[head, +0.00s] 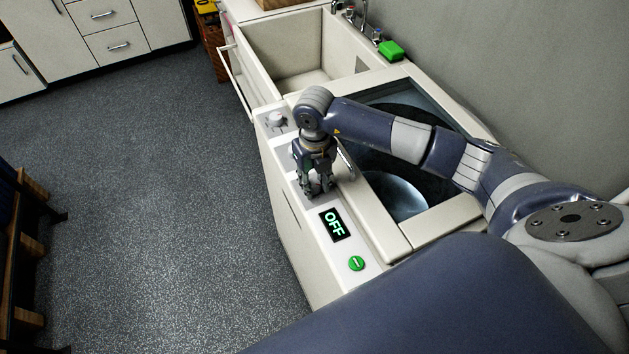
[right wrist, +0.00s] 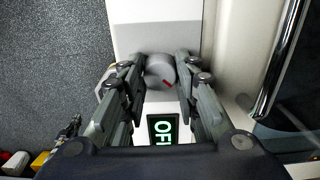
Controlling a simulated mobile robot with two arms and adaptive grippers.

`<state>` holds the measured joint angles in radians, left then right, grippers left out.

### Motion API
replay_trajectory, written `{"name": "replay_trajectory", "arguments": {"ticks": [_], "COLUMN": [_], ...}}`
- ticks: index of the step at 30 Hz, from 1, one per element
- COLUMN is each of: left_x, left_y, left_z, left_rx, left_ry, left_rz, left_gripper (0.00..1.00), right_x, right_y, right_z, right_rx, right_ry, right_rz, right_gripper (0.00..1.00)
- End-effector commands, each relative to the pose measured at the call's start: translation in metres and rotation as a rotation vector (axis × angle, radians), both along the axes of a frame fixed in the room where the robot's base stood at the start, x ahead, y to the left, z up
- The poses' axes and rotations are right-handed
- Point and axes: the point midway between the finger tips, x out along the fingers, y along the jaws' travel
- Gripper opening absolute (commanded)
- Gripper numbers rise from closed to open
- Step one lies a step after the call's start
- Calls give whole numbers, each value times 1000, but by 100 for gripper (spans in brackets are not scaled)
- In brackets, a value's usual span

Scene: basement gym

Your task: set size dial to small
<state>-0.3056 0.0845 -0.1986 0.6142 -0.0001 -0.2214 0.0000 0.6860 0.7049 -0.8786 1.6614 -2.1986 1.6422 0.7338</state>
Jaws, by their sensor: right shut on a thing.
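The washing machine's control panel (head: 346,288) runs along its front top edge. My right gripper (head: 318,190) reaches down onto it and is shut on a round grey dial (right wrist: 158,70), which shows between the fingertips in the right wrist view. The dial's red mark points down and to the right in that view. The gripper hides the dial in the head view, and I can read no size labels around it. Another round dial (head: 276,120) sits farther along the panel, free of the gripper. My left gripper is not in view.
The display (head: 335,224) reads OFF, and a green button (head: 356,263) sits near it. The machine's glass lid (head: 400,190) lies under my right arm. A sink (head: 295,70) with a green sponge (head: 391,50) stands beyond.

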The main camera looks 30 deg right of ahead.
Motion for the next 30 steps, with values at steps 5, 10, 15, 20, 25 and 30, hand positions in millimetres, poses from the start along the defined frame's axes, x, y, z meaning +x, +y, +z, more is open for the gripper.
{"name": "replay_trajectory", "arguments": {"ticks": [5, 10, 15, 20, 25, 30], "left_x": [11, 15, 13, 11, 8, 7], "left_y": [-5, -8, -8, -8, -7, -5], "left_z": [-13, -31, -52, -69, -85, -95], "left_rx": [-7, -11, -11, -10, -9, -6], "left_ry": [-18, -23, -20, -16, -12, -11], "left_rz": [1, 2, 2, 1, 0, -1], "left_gripper": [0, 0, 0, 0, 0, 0], "right_x": [0, 1, 1, 2, 1, 1], "right_y": [-1, -2, -2, -3, -3, -3], "right_z": [-2, -4, -4, -4, -3, -2], "right_rx": [-1, -1, -2, -2, -1, -2], "right_ry": [-1, -3, -3, -4, -3, -2], "right_rz": [77, 201, 349, 482, 605, 694], "right_gripper": [5, 5, 5, 5, 5, 5]}}
